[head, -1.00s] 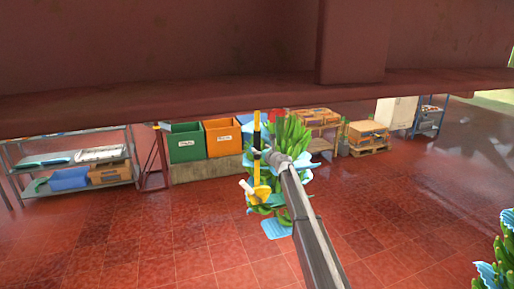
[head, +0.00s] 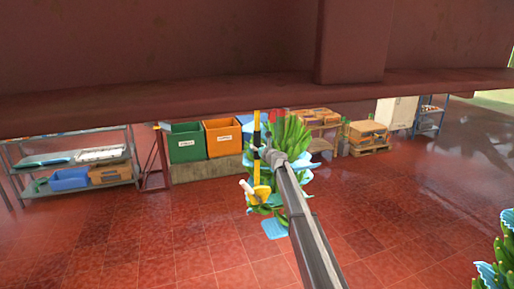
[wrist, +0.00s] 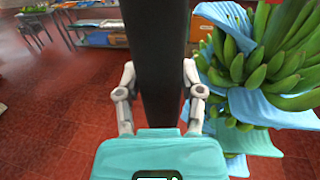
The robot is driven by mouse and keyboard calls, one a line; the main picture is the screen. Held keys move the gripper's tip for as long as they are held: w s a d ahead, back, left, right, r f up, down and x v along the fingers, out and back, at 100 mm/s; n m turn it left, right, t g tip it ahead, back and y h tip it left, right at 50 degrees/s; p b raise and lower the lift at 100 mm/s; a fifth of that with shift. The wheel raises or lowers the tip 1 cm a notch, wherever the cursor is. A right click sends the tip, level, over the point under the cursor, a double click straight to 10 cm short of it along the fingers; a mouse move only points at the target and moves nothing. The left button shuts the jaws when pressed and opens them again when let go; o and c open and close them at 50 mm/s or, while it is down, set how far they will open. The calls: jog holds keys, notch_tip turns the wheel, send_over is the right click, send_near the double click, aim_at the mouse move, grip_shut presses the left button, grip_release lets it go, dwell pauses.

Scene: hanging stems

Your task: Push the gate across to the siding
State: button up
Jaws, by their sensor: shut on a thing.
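A hanging bar with yellow and black bands (head: 257,172), which I take to be the gate's handle, drops from below the overhead beam in the head view. Its lower end is a yellow piece with a white part. My gripper (head: 262,152) is at the bar's dark middle section. In the wrist view my gripper (wrist: 158,82) has its two fingers on either side of the dark bar (wrist: 155,45), shut on it. The gate's upper part and the siding cannot be made out; the beam fills the top of the head view.
A hanging green banana stem with blue sheets (head: 292,140) is just behind and right of the bar; it is close beside my gripper in the wrist view (wrist: 260,75). Another stem (head: 504,255) hangs at lower right. The dark red beam (head: 200,105) crosses above. Shelves, bins and pallets stand behind.

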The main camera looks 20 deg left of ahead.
grip_shut()
jog(key=shift+x, duration=1.55)
jog(key=shift+w+d, duration=0.15)
jog(key=shift+d, duration=0.05)
jog(key=shift+o, duration=2.1)
grip_release()
jog(key=o, duration=0.4)
jog(key=shift+f, duration=0.1)
